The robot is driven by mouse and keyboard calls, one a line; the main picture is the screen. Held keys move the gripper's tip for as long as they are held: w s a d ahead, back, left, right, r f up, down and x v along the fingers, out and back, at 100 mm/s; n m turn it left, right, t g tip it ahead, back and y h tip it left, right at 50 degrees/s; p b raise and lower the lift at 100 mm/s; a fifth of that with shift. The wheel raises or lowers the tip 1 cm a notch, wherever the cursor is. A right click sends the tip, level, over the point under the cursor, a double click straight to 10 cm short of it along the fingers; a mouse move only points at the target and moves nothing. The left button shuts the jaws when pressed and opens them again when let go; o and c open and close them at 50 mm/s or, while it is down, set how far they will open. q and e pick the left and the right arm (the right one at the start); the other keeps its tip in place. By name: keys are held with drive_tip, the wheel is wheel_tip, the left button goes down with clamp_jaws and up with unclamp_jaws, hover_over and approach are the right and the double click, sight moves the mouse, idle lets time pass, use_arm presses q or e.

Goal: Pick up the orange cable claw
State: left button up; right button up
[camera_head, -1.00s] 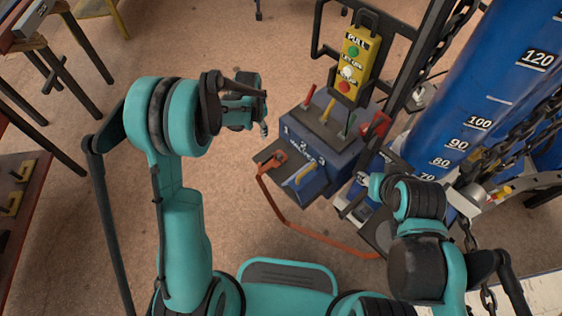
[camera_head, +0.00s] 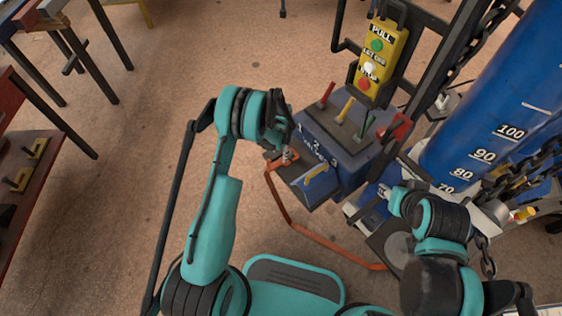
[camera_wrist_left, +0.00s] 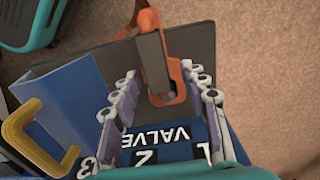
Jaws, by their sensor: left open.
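The orange cable claw (camera_wrist_left: 176,78) shows in the left wrist view, an orange frame around a dark grey middle, lying over a dark plate. In the head view the claw (camera_head: 275,164) is partly hidden by my left gripper (camera_head: 287,154). In the wrist view my left gripper (camera_wrist_left: 158,75) is open, with one finger on each side of the claw. Gaps show between the fingers and the claw. An orange cable (camera_head: 283,207) runs from the claw toward the lower right. My right gripper (camera_head: 384,191) is small and partly hidden beside its arm; its jaws are unclear.
The blue valve box (camera_head: 345,150) with coloured levers stands beside the claw. A yellow handle (camera_wrist_left: 35,135) is close on the left in the wrist view. A yellow button panel (camera_head: 381,60) and a large blue cylinder (camera_head: 500,110) stand right.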

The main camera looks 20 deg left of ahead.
use_arm(q)
wheel_tip(320, 180, down, 2)
drive_tip(key=shift+f, duration=0.1)
use_arm(e)
drive_tip(key=shift+f, duration=0.45)
use_arm(q)
drive_tip(key=shift+r, duration=0.2)
clamp_jaws()
wheel_tip(320, 180, up, 9)
drive_tip(key=p, duration=0.3)
drive_tip(key=shift+p, duration=0.35)
drive_tip(key=shift+r, duration=0.5)
use_arm(e)
drive_tip(key=shift+r, duration=2.1)
